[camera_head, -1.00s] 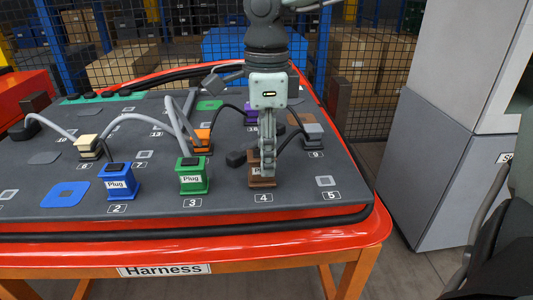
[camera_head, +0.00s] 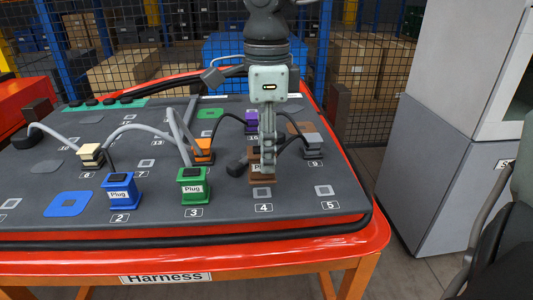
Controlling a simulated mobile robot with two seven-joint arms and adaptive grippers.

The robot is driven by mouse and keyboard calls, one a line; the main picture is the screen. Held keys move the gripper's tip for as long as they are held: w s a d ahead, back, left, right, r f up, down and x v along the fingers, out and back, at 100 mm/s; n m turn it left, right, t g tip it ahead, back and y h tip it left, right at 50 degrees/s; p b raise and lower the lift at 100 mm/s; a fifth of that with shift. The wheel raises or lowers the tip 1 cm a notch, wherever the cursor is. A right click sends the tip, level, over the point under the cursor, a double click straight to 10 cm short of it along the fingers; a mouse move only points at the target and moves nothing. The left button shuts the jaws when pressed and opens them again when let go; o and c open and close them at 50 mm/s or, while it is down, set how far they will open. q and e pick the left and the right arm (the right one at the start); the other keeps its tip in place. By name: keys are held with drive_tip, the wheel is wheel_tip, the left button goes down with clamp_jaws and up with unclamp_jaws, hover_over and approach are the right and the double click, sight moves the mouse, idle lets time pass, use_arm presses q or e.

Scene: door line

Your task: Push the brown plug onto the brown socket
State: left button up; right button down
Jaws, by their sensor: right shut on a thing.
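The brown plug (camera_head: 262,178) is in my right gripper (camera_head: 267,152), which points straight down and is shut on it. The fingers cover part of the plug and its label. The plug is just behind the bare grey square marked 4 and looks lifted clear of the board. A brown patch (camera_head: 299,127), which looks like the brown socket, lies farther back and to the right, partly hidden by the grey plug at 9. My left gripper is not in view.
A blue plug (camera_head: 118,192) and a green plug (camera_head: 193,188) stand left of the brown one. A grey plug (camera_head: 313,146), an orange plug (camera_head: 204,150) and a purple plug (camera_head: 251,122) stand behind, with looping cables between. The board's front right is clear.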

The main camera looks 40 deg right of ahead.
drive_tip(key=shift+r, duration=2)
